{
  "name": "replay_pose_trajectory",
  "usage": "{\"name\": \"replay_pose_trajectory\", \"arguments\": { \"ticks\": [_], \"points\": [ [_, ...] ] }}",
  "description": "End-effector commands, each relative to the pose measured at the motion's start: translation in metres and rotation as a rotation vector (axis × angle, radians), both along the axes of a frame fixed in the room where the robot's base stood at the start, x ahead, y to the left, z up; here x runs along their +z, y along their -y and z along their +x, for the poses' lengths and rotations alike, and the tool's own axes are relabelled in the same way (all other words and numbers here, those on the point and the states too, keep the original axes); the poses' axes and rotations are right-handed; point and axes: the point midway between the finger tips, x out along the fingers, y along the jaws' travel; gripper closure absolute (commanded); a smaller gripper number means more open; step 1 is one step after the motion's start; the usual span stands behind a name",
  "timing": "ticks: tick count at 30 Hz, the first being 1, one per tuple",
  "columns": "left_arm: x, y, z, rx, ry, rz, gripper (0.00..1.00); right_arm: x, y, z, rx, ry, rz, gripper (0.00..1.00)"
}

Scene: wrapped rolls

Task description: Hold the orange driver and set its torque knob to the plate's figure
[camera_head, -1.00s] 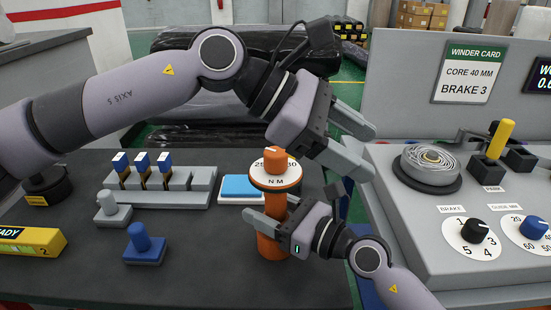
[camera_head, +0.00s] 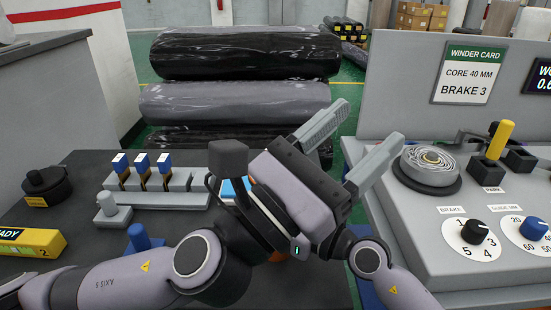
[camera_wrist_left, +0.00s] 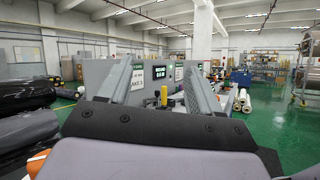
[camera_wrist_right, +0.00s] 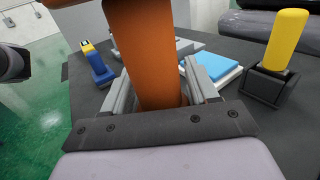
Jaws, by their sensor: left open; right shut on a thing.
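The orange driver (camera_head: 278,257) is almost wholly hidden behind my left arm in the head view, with its dial and knob out of sight. In the right wrist view its orange body (camera_wrist_right: 150,50) stands between the fingers of my right gripper (camera_wrist_right: 158,82), which is shut on it. A bit of orange also shows at the lower left of the left wrist view (camera_wrist_left: 36,163). My left gripper (camera_head: 352,142) is open and empty, raised in front of the driver, its fingers pointing up and right. I cannot tell which plate bears the torque figure.
A winder card (camera_head: 468,75) reads core 40 mm, brake 3. The grey console (camera_head: 400,230) at right has a brake knob (camera_head: 475,231), a blue guide knob (camera_head: 533,228) and a yellow lever (camera_head: 500,138). A grey rack (camera_head: 190,198) and a yellow box (camera_head: 30,242) are on the dark table.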

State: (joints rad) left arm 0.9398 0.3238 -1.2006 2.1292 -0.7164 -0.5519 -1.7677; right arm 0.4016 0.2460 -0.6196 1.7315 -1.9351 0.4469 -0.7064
Motion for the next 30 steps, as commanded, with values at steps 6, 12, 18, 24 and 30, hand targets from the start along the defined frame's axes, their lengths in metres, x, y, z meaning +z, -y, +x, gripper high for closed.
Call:
{"name": "replay_pose_trajectory", "arguments": {
  "ticks": [6, 12, 18, 24, 30],
  "points": [
    [-0.027, -0.043, 0.005, 0.250, -0.166, -0.023, 0.36, 0.000, 0.000, 0.000, -0.001, 0.000, 0.000, 1.00],
    [-0.061, -0.083, 0.002, 0.448, -0.331, 0.038, 0.36, 0.000, 0.000, 0.000, -0.001, 0.000, 0.000, 1.00],
    [-0.089, -0.110, -0.006, 0.564, -0.450, 0.116, 0.36, 0.000, 0.000, 0.000, -0.001, 0.001, -0.001, 1.00],
    [-0.099, -0.119, -0.006, 0.603, -0.491, 0.149, 0.36, 0.000, 0.000, 0.000, -0.001, 0.001, -0.001, 1.00],
    [-0.099, -0.111, 0.018, 0.607, -0.491, 0.150, 0.36, 0.000, 0.000, 0.000, -0.001, 0.001, -0.001, 1.00]
  ]
}}
